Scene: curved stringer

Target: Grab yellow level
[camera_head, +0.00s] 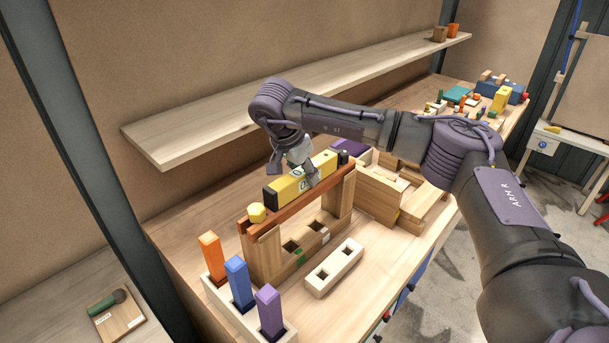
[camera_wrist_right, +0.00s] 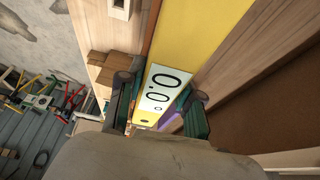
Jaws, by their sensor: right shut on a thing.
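The yellow level (camera_head: 291,188), with dark end caps, lies along the top of a reddish-brown beam (camera_head: 268,221) in the head view. My right gripper (camera_head: 302,178) comes from above and is shut on the level near its middle. In the right wrist view the level (camera_wrist_right: 193,40) runs between the two fingers of my right gripper (camera_wrist_right: 157,108), its white label facing the camera. I cannot tell whether the level touches the beam. My left gripper is not in view.
The beam rests on wooden uprights. Orange (camera_head: 212,255), blue (camera_head: 239,283) and purple (camera_head: 270,311) blocks stand in front. A pale block with holes (camera_head: 333,267) lies right of them. A long shelf (camera_head: 290,96) runs behind.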

